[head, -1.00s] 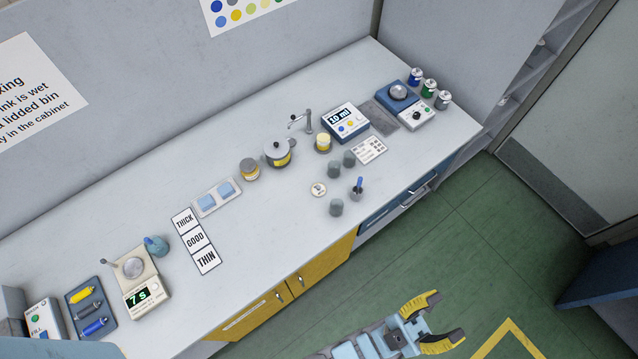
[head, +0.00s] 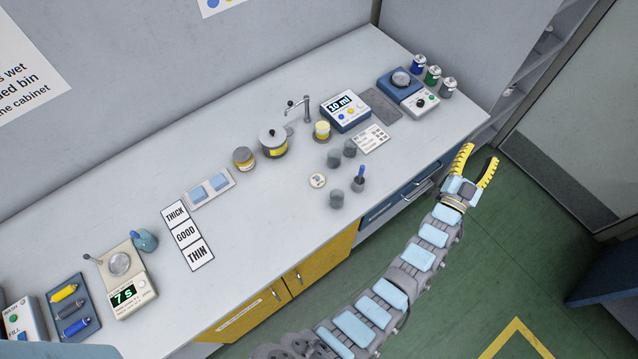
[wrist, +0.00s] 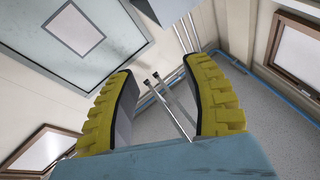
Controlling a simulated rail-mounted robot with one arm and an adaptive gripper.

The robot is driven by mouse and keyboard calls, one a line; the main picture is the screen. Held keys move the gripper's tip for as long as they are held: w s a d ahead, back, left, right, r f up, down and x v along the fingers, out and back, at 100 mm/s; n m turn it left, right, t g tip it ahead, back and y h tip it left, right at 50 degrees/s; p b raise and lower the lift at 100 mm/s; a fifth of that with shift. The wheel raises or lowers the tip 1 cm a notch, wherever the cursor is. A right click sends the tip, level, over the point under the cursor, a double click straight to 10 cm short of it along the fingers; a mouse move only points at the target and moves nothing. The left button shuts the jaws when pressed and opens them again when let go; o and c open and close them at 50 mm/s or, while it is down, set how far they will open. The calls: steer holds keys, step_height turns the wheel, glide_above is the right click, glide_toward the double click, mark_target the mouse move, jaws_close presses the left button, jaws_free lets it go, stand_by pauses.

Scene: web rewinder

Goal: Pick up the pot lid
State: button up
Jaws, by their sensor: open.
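The pot lid (head: 268,134) is a grey disc with a dark knob. It sits on top of a pot with a yellow band (head: 275,150), towards the back middle of the bench. My gripper (head: 478,166) is open and empty, past the bench's front edge at the right, well apart from the lid. In the wrist view its yellow-padded fingers (wrist: 162,110) stand wide apart with nothing between them. The lid does not show in the wrist view.
Several grey cups (head: 334,158) are in front. The bench front left of the cups (head: 265,215) is clear.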

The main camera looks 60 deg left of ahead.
steer(key=w+a+f+m+g+h+b, duration=0.45)
steer(key=w+a+f+b, duration=0.2)
steer(key=w+a, duration=0.55)
steer(key=s+a+f+m+g+h+b, duration=0.3)
steer(key=s+a+f+m, duration=0.15)
steer(key=a, duration=0.35)
steer(key=m+g+h+b, duration=0.4)
steer(key=m+g+b, duration=0.2)
steer(key=g+b, duration=0.45)
glide_above(318, 177)
steer(key=p, duration=0.2)
step_height(318, 177, down, 9)
steer(key=g, duration=0.1)
steer(key=f+b, duration=0.1)
steer(key=f, duration=0.4)
steer(key=f+b, duration=0.1)
steer(key=f, duration=0.5)
steer(key=shift+s+d, duration=0.1)
steer(key=shift+d, duration=0.1)
steer(key=shift+a+f+b, duration=0.2)
steer(key=shift+f+b, duration=0.45)
steer(key=shift+f, duration=2.2)
jaws_close()
